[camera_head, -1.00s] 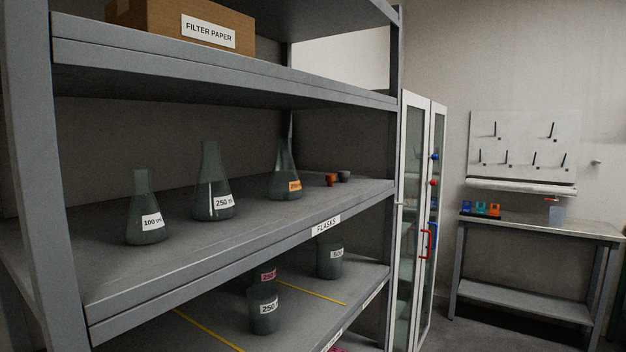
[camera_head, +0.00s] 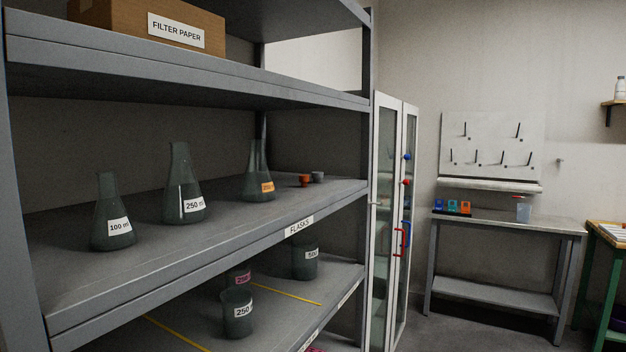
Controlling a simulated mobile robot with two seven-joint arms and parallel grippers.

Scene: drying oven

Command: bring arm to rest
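Neither of my arms nor grippers shows in the head view. A grey metal shelf rack (camera_head: 210,238) fills the left and middle of the view. On its flask shelf stand three conical flasks: one marked 100 ml (camera_head: 112,215), one marked 250 ml (camera_head: 184,190), and one with an orange label (camera_head: 258,176). All three are upright. A red stopper (camera_head: 305,180) and a grey stopper (camera_head: 318,177) sit beside the third flask.
Beakers (camera_head: 237,312) stand on the lower shelf. A filter paper box (camera_head: 150,22) is on top. A glass-door cabinet (camera_head: 390,220) stands beyond the rack. A side table (camera_head: 510,223) sits under a pegboard (camera_head: 490,145). Open floor shows at lower right, before a green-legged bench (camera_head: 608,285).

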